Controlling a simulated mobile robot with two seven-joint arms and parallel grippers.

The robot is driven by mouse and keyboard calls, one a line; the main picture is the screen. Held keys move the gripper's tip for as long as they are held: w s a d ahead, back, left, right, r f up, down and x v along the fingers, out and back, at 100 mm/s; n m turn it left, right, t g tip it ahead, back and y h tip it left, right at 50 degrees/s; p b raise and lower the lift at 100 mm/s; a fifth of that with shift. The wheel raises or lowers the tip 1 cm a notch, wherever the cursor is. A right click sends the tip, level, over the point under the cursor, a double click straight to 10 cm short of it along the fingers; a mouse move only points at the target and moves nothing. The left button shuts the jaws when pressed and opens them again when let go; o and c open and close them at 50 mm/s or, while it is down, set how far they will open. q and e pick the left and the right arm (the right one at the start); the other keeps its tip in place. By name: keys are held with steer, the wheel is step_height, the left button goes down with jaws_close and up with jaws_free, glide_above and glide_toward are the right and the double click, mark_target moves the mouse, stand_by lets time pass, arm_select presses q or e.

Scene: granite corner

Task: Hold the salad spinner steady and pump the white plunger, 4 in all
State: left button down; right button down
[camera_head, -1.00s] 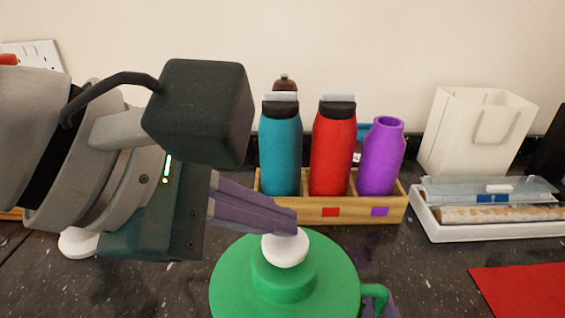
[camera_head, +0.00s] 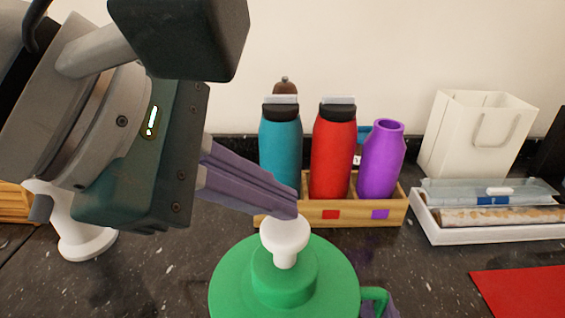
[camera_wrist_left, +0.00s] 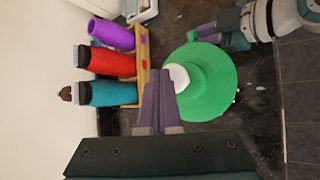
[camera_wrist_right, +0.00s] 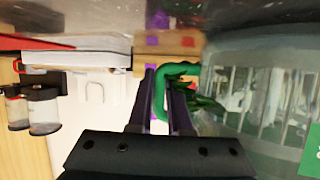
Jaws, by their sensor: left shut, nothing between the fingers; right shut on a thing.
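The salad spinner has a green lid (camera_head: 230,285) with a raised hub and a white plunger (camera_head: 285,236) standing up on its stem. The lid also shows in the left wrist view (camera_wrist_left: 215,85). My left gripper (camera_head: 290,208) is shut and empty, its fingertips at the top of the plunger knob; I cannot tell if they touch. My right gripper (camera_wrist_right: 168,95) is shut on the green handle (camera_wrist_right: 167,72) at the spinner's side. In the head view only a bit of its purple fingers shows by the handle (camera_head: 376,296). The clear bowl (camera_wrist_right: 250,85) shows in the right wrist view, with green leaves inside.
A wooden rack (camera_head: 345,212) behind the spinner holds a teal bottle (camera_head: 281,150), a red bottle (camera_head: 333,150) and a purple bottle (camera_head: 381,160). A white bag (camera_head: 470,135), a white tray (camera_head: 480,235) and a red mat (camera_head: 530,295) are on the right.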

mark_target(272, 228)
arm_select(q)
steer(key=shift+r, duration=0.4)
steer(key=shift+r, duration=2.55)
stand_by(0.6)
step_height(272, 228, up, 4)
steer(key=shift+f, duration=0.1)
steer(key=shift+f, duration=0.15)
steer(key=shift+f, duration=4.25)
steer(key=shift+f, duration=0.1)
